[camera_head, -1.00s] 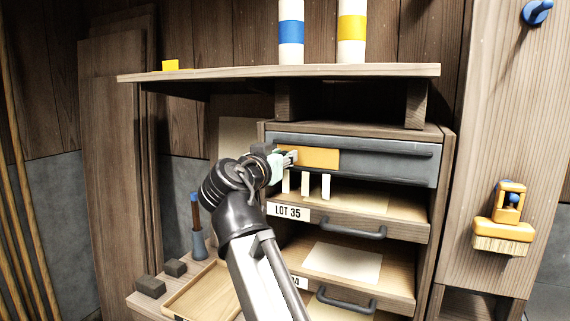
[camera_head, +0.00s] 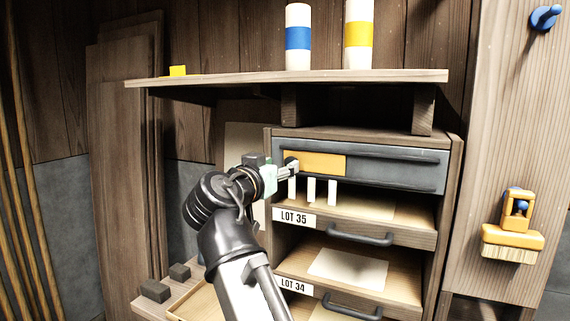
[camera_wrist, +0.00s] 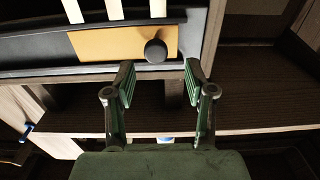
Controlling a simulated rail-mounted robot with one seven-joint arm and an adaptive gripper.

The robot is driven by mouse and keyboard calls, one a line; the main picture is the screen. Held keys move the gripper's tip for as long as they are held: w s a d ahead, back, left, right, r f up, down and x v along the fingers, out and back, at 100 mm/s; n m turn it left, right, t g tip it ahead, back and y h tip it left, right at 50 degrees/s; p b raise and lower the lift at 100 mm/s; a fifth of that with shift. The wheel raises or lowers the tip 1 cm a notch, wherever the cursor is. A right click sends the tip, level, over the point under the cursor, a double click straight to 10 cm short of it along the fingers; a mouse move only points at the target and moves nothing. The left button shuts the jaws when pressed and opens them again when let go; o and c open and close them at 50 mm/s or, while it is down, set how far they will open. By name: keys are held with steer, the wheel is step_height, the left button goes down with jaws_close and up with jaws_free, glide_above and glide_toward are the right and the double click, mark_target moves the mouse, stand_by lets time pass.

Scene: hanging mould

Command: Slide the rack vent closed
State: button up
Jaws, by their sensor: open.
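The rack vent is a grey panel (camera_head: 400,167) across the top of the rack, with an orange slide plate (camera_head: 322,163) at its left part. In the wrist view the orange plate (camera_wrist: 110,44) carries a dark round knob (camera_wrist: 155,52). My gripper (camera_head: 289,167) is at the left end of the orange plate. In the wrist view my gripper (camera_wrist: 160,82) is open, its two green-padded fingers apart, with the knob just beyond and between the fingertips. Nothing is between the pads. In the head view the gripper hides the knob's surroundings.
Several white strips (camera_head: 311,190) stand just below the vent, close to my gripper. Drawers with handles (camera_head: 361,235) lie beneath. A shelf (camera_head: 390,77) with two banded cylinders (camera_head: 298,38) overhangs the rack. A yellow brush (camera_head: 513,236) hangs at right.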

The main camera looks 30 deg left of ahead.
steer(key=s+d, duration=0.1)
steer(key=s, duration=0.6)
steer(key=shift+s, duration=0.25)
